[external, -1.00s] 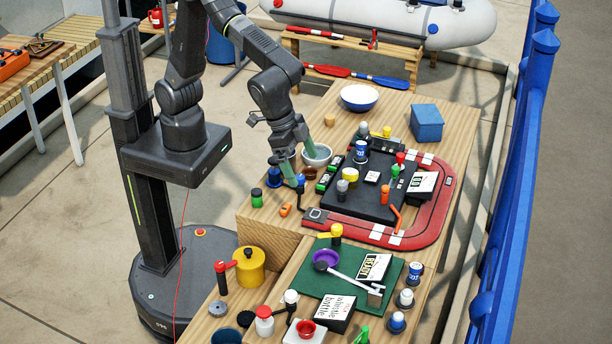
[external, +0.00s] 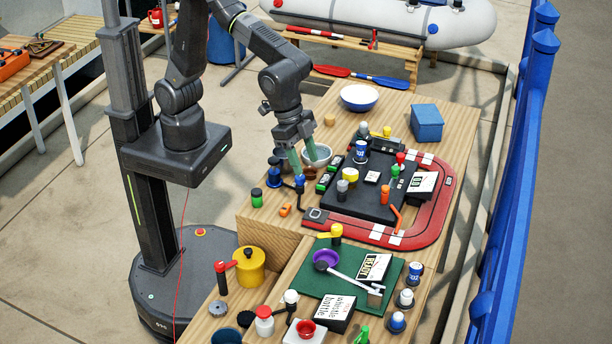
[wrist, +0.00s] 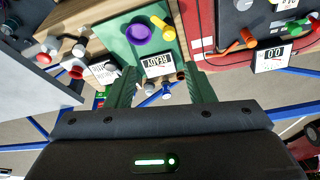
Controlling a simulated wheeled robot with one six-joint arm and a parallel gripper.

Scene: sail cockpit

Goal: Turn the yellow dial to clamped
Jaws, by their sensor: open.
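Several yellow parts show, and I cannot tell for sure which is the dial. A yellow round knob (external: 350,175) stands on the black panel (external: 345,205). A yellow-handled knob (external: 336,232) stands at the edge of the green board (external: 310,270); it also shows in the wrist view (wrist: 163,28). Another small yellow knob (external: 387,131) is at the panel's far side. No setting marked clamped is readable. My gripper (external: 304,168) is open and empty, pointing down left of the black panel, near a metal bowl (external: 318,156) and a blue knob (external: 299,181).
A red frame (external: 435,225) surrounds the panel. A white-and-blue bowl (external: 359,97) and blue box (external: 427,123) stand at the back. A yellow pot (external: 250,266), red-handled lever (external: 221,270) and several bottles crowd the front. A blue rail (external: 507,190) runs along the right.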

